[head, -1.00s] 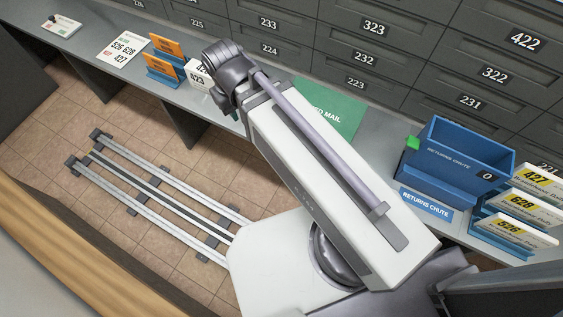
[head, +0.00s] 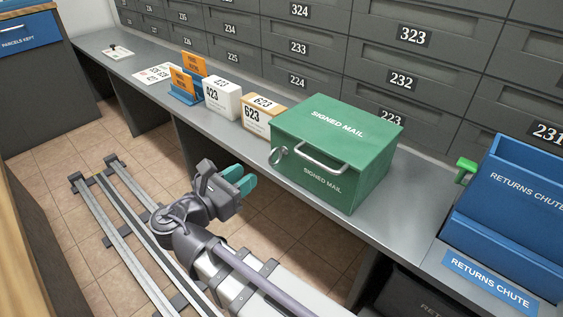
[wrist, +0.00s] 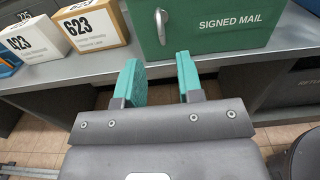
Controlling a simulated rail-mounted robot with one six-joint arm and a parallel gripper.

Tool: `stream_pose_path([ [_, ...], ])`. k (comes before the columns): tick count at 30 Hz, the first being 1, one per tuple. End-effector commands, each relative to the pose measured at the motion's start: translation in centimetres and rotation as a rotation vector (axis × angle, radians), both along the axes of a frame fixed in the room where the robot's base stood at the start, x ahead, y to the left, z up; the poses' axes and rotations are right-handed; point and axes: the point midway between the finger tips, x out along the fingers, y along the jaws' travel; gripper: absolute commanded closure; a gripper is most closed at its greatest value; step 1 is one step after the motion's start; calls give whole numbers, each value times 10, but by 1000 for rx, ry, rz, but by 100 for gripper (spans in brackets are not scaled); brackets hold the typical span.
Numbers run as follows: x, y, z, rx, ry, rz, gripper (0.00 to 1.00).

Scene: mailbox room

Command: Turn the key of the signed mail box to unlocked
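The green signed mail box (head: 336,140) stands on the counter, its lid down and a metal handle (head: 322,160) on its front. A silver key (head: 278,154) sits at the left end of the box front. In the wrist view the key (wrist: 161,24) shows upright on the green front (wrist: 205,36), above and between the fingers. My gripper (head: 243,181) has teal fingers and is in front of the counter, left of and lower than the key, apart from it. In the wrist view my gripper (wrist: 160,82) is open with nothing between the fingers.
White parcel 423 (head: 221,101) and tan parcel 623 (head: 262,116) stand left of the box. The blue returns chute (head: 510,200) is at the right, with a green piece (head: 465,168) beside it. Numbered lockers line the back. Room in front of the counter is clear.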

Motion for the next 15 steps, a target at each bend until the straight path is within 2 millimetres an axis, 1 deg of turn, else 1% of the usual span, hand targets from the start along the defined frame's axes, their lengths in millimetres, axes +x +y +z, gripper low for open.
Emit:
stream_pose_path([
  [2, 5, -6, 0, 1, 0, -2, 66],
  [5, 18, -20, 0, 2, -1, -4, 66],
  [12, 58, -60, -1, 4, -1, -4, 66],
  [15, 69, -70, -1, 4, -1, -3, 66],
])
